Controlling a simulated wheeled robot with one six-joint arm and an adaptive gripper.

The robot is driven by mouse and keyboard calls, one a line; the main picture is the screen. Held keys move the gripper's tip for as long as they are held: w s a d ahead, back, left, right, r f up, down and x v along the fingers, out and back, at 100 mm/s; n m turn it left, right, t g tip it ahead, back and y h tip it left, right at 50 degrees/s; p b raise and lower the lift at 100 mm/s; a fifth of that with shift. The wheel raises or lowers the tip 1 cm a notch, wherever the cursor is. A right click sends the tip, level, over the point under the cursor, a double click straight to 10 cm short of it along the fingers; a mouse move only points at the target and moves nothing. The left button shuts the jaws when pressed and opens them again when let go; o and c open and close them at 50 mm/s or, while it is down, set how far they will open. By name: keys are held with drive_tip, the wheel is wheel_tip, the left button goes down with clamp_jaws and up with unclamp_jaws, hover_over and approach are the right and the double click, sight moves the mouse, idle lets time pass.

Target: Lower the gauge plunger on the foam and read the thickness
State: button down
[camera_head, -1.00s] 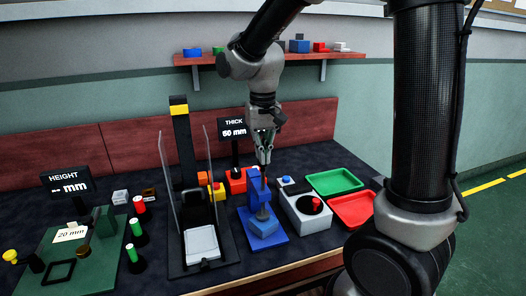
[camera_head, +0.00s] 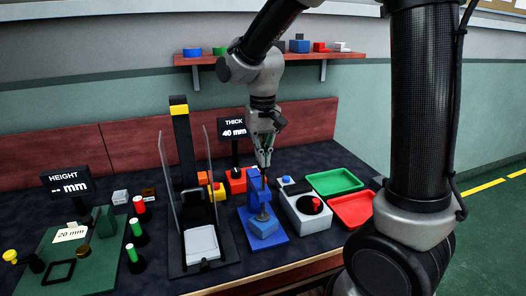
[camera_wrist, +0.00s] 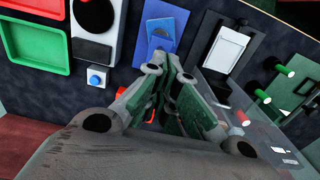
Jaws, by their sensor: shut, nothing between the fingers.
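The blue thickness gauge (camera_head: 276,238) stands on the dark bench, with its upright arm and plunger over a light blue foam block (camera_head: 264,227). The plunger appears to meet the top of the foam; exact contact is hard to see. My gripper (camera_head: 264,165) points down at the top of the gauge, shut and empty, its tips close to or touching the blue top. In the wrist view the gripper fingers (camera_wrist: 174,72) are together, with the blue gauge (camera_wrist: 148,52) just beyond them. The THICK display (camera_head: 234,128) behind reads 40 mm.
A grey box with a red-topped black dial (camera_head: 316,205) stands right of the gauge. Green (camera_head: 335,181) and red (camera_head: 352,209) trays lie further right. A black stand with clear upright panels (camera_head: 165,190) is close on the left. The HEIGHT display (camera_head: 67,184) stands far left.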

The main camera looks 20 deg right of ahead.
wheel_tip(320, 180, up, 8)
idle(0.7)
drive_tip(key=s+d+r+t, duration=0.1)
drive_tip(key=s+d+t, duration=0.3)
drive_tip(key=s+d, duration=1.1)
drive_tip(key=shift+s+r, duration=0.4)
drive_tip(key=shift+s, duration=1.6)
